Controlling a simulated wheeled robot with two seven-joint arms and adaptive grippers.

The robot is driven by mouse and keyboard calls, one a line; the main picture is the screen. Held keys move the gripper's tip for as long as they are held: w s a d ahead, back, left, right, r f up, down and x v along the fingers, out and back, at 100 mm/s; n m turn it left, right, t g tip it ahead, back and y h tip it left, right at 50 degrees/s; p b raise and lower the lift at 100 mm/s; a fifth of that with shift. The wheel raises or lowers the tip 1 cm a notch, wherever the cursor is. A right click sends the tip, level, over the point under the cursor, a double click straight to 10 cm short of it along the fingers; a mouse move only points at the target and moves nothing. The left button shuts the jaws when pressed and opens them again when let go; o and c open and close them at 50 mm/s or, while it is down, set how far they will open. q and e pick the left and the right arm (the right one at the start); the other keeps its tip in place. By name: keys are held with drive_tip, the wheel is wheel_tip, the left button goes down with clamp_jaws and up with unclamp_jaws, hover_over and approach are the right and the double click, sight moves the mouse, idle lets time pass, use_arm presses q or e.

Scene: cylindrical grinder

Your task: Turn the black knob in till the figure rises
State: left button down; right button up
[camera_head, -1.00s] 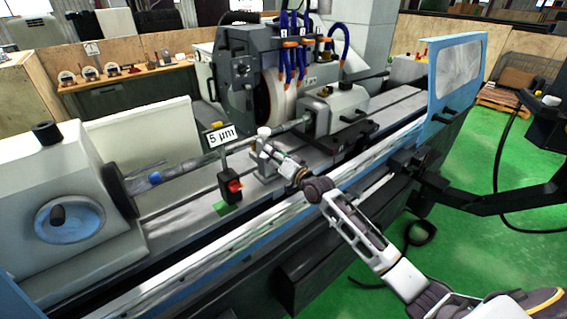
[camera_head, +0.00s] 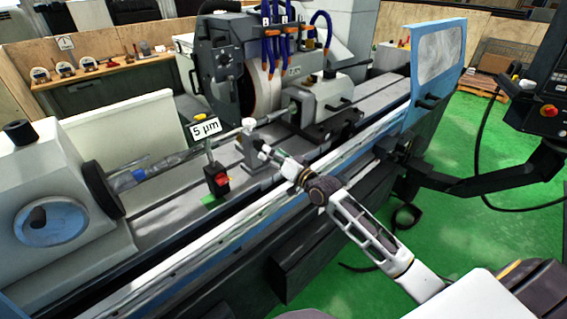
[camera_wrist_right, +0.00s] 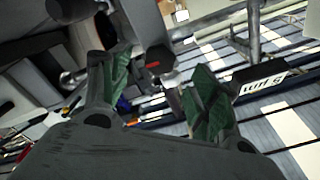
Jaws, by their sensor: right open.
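The small sign (camera_head: 205,128) reads 5 µm in the head view. It stands on a post by a black box with a red button (camera_head: 218,181). In the right wrist view the sign (camera_wrist_right: 263,84) shows upside down at the right. My right gripper (camera_head: 265,153) is beside the grey rest with the white top (camera_head: 249,140). In the wrist view my right gripper (camera_wrist_right: 160,95) is open. A dark part with a red mark (camera_wrist_right: 153,64), which may be the black knob, shows beyond and between its green-padded fingers. I cannot tell whether they touch it. My left gripper is out of view.
The grinding wheel guard (camera_head: 228,65) with blue hoses stands behind the bed. A headstock (camera_head: 60,180) is at the left and a blue guard panel (camera_head: 437,70) at the right. A dark control-panel arm (camera_head: 470,187) reaches in at the right. Green floor lies in front.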

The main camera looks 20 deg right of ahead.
drive_tip(key=shift+v, duration=2.45)
drive_tip(key=shift+d+f, duration=0.1)
idle(0.6)
